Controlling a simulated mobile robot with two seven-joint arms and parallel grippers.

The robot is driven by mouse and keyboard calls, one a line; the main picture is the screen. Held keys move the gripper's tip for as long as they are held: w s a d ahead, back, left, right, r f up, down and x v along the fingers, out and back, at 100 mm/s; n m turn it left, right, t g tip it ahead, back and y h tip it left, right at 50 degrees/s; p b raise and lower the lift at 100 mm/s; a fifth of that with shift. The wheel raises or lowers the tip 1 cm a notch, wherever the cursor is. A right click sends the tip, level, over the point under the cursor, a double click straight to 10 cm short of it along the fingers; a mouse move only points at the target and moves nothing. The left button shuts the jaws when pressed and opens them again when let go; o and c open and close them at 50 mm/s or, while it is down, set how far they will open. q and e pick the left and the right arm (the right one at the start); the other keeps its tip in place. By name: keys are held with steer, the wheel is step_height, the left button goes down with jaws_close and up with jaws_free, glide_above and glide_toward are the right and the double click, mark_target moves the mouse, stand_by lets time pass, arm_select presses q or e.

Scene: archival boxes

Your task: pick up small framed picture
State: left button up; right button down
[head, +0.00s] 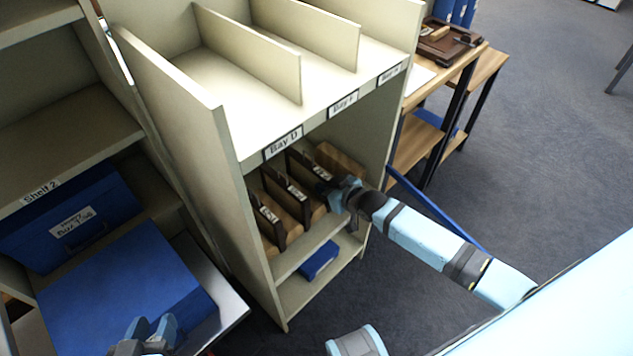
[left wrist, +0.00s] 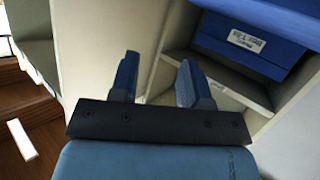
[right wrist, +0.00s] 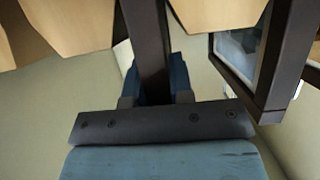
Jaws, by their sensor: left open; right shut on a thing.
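Several dark-framed pieces with small white labels stand upright in a row on the middle shelf of the bay unit, among them a left one (head: 271,222) and a middle one (head: 294,193). My right gripper (head: 338,195) reaches in at the right end of this row. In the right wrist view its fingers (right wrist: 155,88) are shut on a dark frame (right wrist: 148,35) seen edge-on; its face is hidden. Another dark frame with a grey pane (right wrist: 240,50) stands right beside it. My left gripper (head: 150,335) is open and empty over a large blue box (head: 120,285).
Tan wooden blocks (head: 283,198) stand between the frames. A small blue box (head: 318,261) lies on the shelf below. Shelf 2 (head: 45,150) is at left, with a labelled blue box (head: 75,220).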

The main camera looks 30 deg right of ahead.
mark_target(313, 165)
step_height(313, 165, up, 7)
steer(key=shift+p, duration=1.2)
arm_select(q)
steer(key=a+f+g+p, duration=0.1)
steer(key=s+f+y+p, duration=0.1)
steer(key=p, duration=0.1)
steer(key=shift+s+a+g, duration=0.2)
steer(key=shift+a+g, duration=0.2)
arm_select(e)
step_height(313, 165, up, 13)
arm_select(q)
steer(key=shift+s, duration=0.1)
arm_select(e)
steer(key=shift+s, duration=0.1)
